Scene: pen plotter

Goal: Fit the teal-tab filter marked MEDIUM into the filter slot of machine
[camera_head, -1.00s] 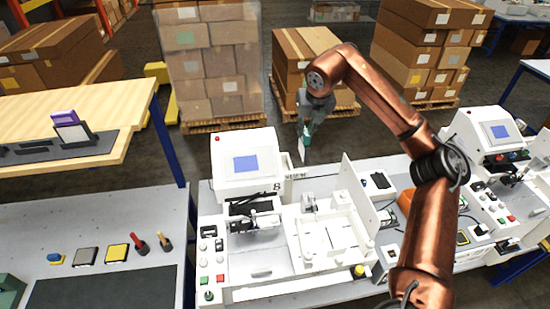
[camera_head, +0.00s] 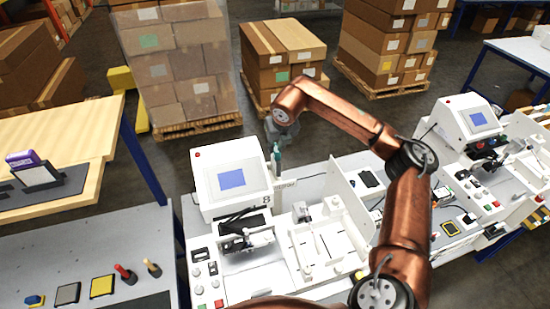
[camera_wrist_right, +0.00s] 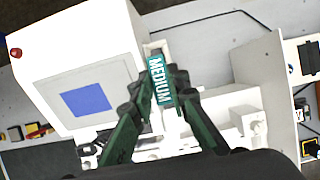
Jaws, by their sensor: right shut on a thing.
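My right gripper (camera_head: 278,150) is behind the right side of the machine (camera_head: 232,180), which has a blue screen and a black "8" or "B" mark. In the right wrist view my right gripper (camera_wrist_right: 160,92) is shut on the teal-tab filter (camera_wrist_right: 158,78), with a dark green finger on each side. Its label reads MEDIUM. The filter's teal tab shows small in the head view (camera_head: 277,160), upright, close to the machine's rear right edge. Its white body is mostly hidden, and I cannot tell whether it is inside the slot. My left gripper is out of view.
A purple-tab filter (camera_head: 22,159) stands on a dark mat on the wooden table (camera_head: 90,150) at left. An upright white panel (camera_head: 355,205) rises right of the machine's bed. A second machine (camera_head: 468,125) stands further right. Stacked boxes (camera_head: 185,70) stand behind.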

